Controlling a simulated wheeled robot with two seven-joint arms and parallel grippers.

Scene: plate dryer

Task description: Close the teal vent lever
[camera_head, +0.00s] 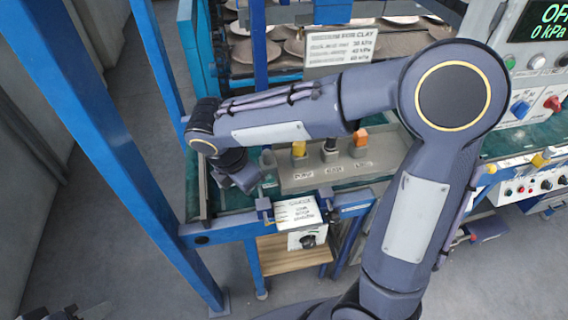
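A grey panel (340,177) with a row of levers sits on the green bench top. A dull teal lever (267,158) stands upright at its left end. To its right are levers with a yellow top (298,148), a black top (330,144) and an orange top (360,138). My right arm reaches across from the lower right, and its gripper (246,182) points down just left of the teal lever. Its fingertips are too small and dark to tell if they are open or touch the lever. Only a dark bit of my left gripper (78,313) shows at the bottom left edge.
Blue frame posts (115,150) stand on the left. A sign with kPa values (340,45) hangs behind the arm, before shelves of plates (255,50). A control box (535,70) at the right reads OFF, 0 kPa. A white card (298,212) hangs at the bench front.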

